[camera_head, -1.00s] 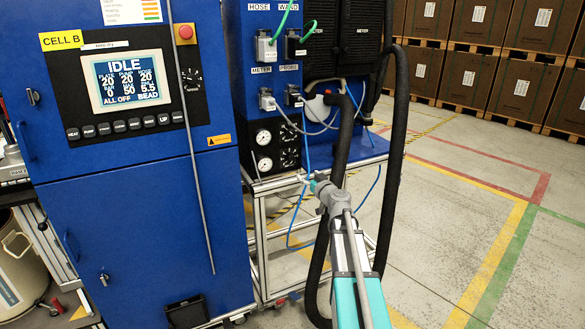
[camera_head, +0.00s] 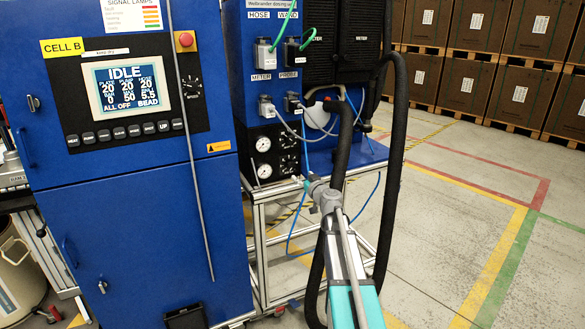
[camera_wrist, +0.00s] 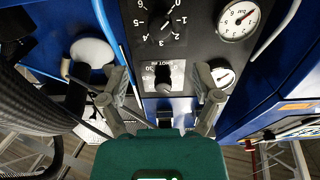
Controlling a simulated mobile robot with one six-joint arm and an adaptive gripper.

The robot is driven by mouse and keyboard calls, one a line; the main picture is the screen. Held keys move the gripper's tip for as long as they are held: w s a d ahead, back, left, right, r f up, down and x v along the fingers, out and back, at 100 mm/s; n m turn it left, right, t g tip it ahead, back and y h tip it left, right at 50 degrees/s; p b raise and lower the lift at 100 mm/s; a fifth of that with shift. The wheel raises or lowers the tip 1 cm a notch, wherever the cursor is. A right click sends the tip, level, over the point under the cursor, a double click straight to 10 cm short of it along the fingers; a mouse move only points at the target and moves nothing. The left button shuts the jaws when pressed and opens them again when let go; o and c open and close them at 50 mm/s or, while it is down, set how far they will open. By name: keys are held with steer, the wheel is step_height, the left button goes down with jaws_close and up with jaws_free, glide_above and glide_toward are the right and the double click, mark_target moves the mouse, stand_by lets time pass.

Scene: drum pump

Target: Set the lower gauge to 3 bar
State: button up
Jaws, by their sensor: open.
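The lower gauge (camera_head: 264,171) is a round white dial under the upper gauge (camera_head: 263,144), on the black panel. The wrist view appears turned over, so the lower gauge (camera_wrist: 238,20) shows there at top right and the upper gauge (camera_wrist: 222,77) below it. Its needle reading is too small to tell surely. A black knob with a numbered bar scale (camera_wrist: 166,24) sits beside the lower gauge. A second black knob (camera_wrist: 163,76) appears between my fingertips. My gripper (camera_head: 307,181) is open just in front of the panel, right of the gauges; contact cannot be told.
Black hoses (camera_head: 393,160) hang close right of my arm. Blue and grey cables cross near the panel. The blue cabinet (camera_head: 140,225) stands at left, and a metal frame (camera_head: 270,235) is below the panel. The floor at right is free.

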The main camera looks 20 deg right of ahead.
mark_target(292, 167)
steer(key=w, duration=0.9)
steer(key=shift+a, duration=0.15)
steer(key=c, duration=1.1)
jaws_close()
steer(key=shift+m, duration=0.3)
